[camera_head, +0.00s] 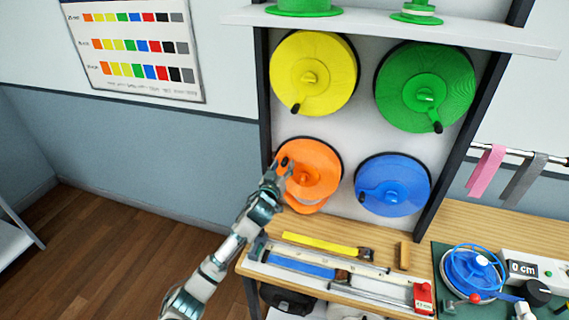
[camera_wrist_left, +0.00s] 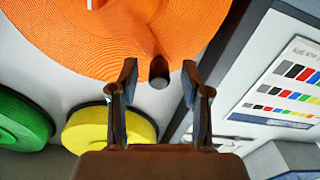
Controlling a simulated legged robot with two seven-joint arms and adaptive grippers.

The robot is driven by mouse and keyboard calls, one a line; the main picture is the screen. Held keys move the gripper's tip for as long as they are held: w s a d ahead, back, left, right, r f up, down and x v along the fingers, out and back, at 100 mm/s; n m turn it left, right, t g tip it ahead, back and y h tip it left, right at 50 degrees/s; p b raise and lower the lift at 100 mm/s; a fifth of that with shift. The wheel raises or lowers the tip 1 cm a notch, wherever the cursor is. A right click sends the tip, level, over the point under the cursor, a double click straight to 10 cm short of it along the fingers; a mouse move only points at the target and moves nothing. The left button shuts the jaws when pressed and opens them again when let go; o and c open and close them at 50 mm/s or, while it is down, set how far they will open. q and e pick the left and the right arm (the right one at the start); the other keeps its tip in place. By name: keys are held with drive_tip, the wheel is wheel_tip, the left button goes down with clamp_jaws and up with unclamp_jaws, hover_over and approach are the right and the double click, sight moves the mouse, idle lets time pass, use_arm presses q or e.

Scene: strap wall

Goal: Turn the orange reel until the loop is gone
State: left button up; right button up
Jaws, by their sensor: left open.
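The orange reel (camera_head: 318,160) is mounted low on the left of the wall panel, and it fills the top of the left wrist view (camera_wrist_left: 90,40). A slack orange strap loop (camera_head: 306,207) appears to hang at its lower edge, partly hidden by my arm. My left gripper (camera_head: 281,172) is at the reel's left side. In the wrist view my left gripper (camera_wrist_left: 158,82) is open, with its fingers on either side of the reel's dark crank knob (camera_wrist_left: 158,70). I cannot tell whether they touch it. My right gripper is out of view.
Yellow (camera_head: 325,62), green (camera_head: 450,85) and blue (camera_head: 408,178) reels share the panel. A wooden bench (camera_head: 345,228) below holds strap pieces, a ruler-like tool and a small blue winder (camera_head: 470,272). Pink and grey straps hang at right. The floor at left is clear.

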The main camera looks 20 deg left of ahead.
use_arm(q)
drive_tip(key=shift+w, duration=0.9)
clamp_jaws()
drive_tip(key=shift+r, duration=0.1)
